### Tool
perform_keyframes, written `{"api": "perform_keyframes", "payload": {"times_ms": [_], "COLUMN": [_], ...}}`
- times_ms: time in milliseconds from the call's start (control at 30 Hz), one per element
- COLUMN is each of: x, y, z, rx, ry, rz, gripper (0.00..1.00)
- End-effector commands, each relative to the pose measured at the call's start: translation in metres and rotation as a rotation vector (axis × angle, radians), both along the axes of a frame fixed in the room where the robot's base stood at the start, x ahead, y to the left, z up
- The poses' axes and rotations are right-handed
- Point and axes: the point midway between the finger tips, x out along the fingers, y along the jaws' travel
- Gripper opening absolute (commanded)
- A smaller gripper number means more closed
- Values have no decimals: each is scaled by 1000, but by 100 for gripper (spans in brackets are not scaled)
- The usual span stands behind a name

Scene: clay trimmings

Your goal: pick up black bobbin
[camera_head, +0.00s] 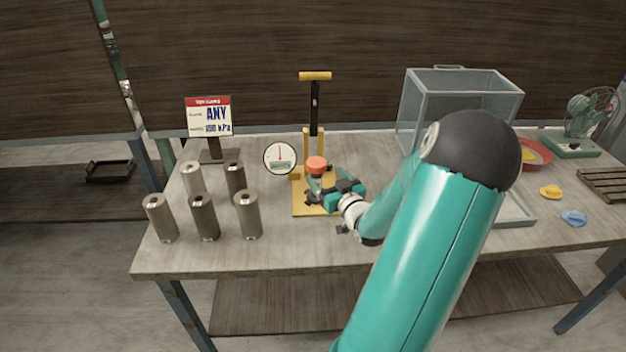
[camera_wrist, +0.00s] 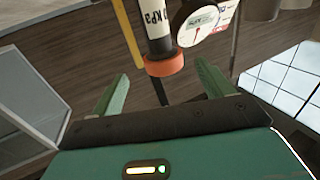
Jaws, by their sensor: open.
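I cannot pick out a black bobbin for certain. The nearest dark, round part is a black cylinder (camera_wrist: 156,18) with a white printed label and an orange ring or cap (camera_wrist: 165,65) at its end, in the wrist view. The orange cap (camera_head: 316,163) also shows at the yellow press in the head view. My gripper (camera_wrist: 162,70) is open, its two green fingers on either side of the orange cap; I cannot tell whether they touch it. In the head view my gripper (camera_head: 325,188) is low over the press base, partly hiding what stands there.
The yellow press (camera_head: 315,76) has a tall black lever. A round gauge (camera_head: 280,158) stands left of it, with several grey and dark cylinders (camera_head: 204,217) and a sign (camera_head: 208,116) further left. A glass box (camera_head: 460,100) stands behind my arm. The table's front middle is clear.

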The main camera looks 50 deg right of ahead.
Motion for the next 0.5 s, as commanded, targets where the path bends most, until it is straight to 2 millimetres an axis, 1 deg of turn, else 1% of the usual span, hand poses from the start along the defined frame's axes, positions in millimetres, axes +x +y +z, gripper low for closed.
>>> {"api": "perform_keyframes", "payload": {"times_ms": [33, 100, 367, 500], "x": [10, 20, 42, 64], "y": [-4, -8, -16, -24], "z": [0, 0, -1, -1], "rx": [1, 0, 2, 3], "ry": [-2, -1, -1, -3], "rz": [3, 3, 5, 5], "gripper": [79, 79, 79, 79]}}
